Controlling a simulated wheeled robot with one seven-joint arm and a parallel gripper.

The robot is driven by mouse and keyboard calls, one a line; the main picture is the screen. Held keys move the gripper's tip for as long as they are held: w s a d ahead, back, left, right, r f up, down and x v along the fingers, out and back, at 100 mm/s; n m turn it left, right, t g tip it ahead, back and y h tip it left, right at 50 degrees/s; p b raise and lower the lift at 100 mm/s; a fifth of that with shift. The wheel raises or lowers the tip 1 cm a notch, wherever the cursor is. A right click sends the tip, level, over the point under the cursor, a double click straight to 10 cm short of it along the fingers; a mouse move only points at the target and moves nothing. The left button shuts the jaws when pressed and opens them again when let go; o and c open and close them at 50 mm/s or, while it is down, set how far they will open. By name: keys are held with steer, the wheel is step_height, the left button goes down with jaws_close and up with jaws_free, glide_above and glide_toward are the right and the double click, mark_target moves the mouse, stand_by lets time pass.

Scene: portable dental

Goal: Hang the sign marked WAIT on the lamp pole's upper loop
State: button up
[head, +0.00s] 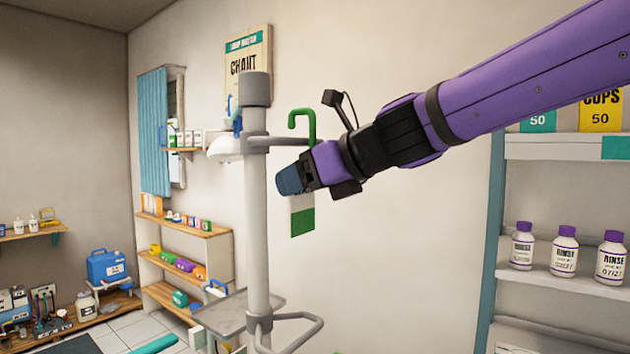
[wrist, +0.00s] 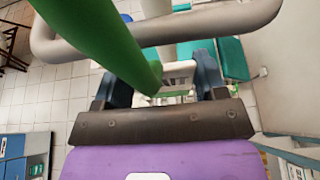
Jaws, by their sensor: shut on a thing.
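The sign has a white and green plate (head: 302,218) and a green hook (head: 302,113). My gripper (head: 290,180) is shut on it below the hook, and the plate hangs under the fingers. In the wrist view, the sign's white part (wrist: 178,75) shows between my fingers with partly hidden lettering, seemingly the end of WAIT. The lamp pole (head: 257,200) stands upright, left of my gripper. Its grey upper loop (head: 280,141) is level with the hook's lower part. The hook's bent tip appears just above the loop; I cannot tell whether they touch. The wrist view shows the grey loop (wrist: 265,20) close by.
A lower loop (head: 312,322) and a grey tray (head: 222,312) are on the pole below. A shelf unit with rinse bottles (head: 563,250) stands at the right. Wooden shelves (head: 190,240) stand behind the pole.

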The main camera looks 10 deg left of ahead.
steer(key=shift+a+f, duration=0.15)
steer(key=shift+f, duration=1.25)
steer(key=o, duration=1)
